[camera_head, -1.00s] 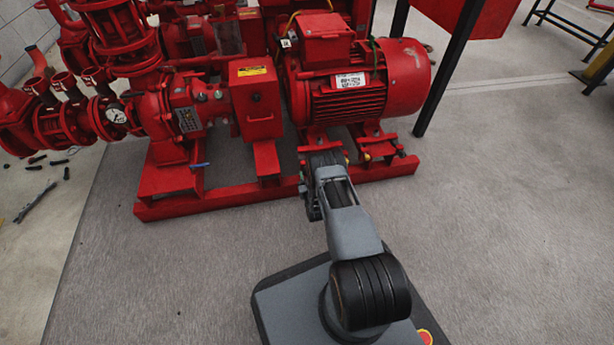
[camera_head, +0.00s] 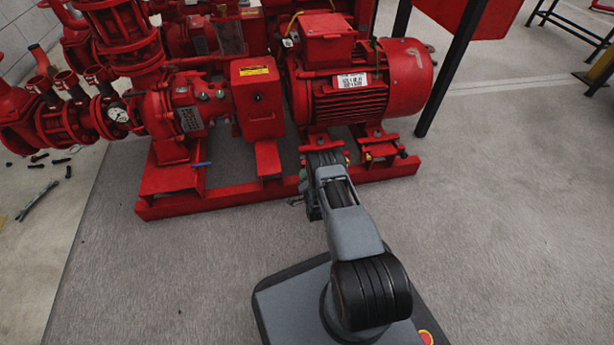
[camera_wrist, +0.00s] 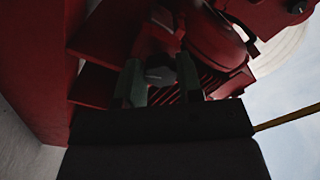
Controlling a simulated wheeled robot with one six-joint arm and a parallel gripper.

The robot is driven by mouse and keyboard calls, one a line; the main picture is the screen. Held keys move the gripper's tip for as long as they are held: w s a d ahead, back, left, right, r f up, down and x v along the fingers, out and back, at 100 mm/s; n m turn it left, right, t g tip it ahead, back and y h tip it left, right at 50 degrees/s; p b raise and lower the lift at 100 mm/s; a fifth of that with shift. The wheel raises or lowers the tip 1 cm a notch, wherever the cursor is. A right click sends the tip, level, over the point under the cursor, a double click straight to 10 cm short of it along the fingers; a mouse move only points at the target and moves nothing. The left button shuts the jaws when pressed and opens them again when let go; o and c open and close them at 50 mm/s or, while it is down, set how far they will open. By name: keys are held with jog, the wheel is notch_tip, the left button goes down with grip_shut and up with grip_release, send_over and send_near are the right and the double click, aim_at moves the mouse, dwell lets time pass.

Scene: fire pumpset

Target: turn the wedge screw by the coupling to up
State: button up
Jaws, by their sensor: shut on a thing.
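In the wrist view, the two grey-green fingers of my gripper (camera_wrist: 158,65) stand on either side of a grey hexagonal screw head (camera_wrist: 160,77), which I take as the wedge screw. The gripper is shut on it. In the head view, my own arm hides the fingertips and the screw, low by the left foot of the red motor (camera_head: 350,90). The red box with a yellow label (camera_head: 257,95), over the coupling place, stands just left of the motor. The wrist view is dark, and I cannot tell which way the screw points.
The red base frame (camera_head: 230,204) runs along the floor beneath the pump and motor. Red pipes with a gauge (camera_head: 118,115) stand at the left. Loose dark pieces (camera_head: 38,200) lie on the floor there. The grey floor (camera_head: 510,200) at right is clear.

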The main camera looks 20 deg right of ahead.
jog(key=shift+a+r+m, duration=0.1)
jog(key=shift+a+m, duration=0.05)
jog(key=shift+m, duration=1.25)
jog(key=o, duration=0.9)
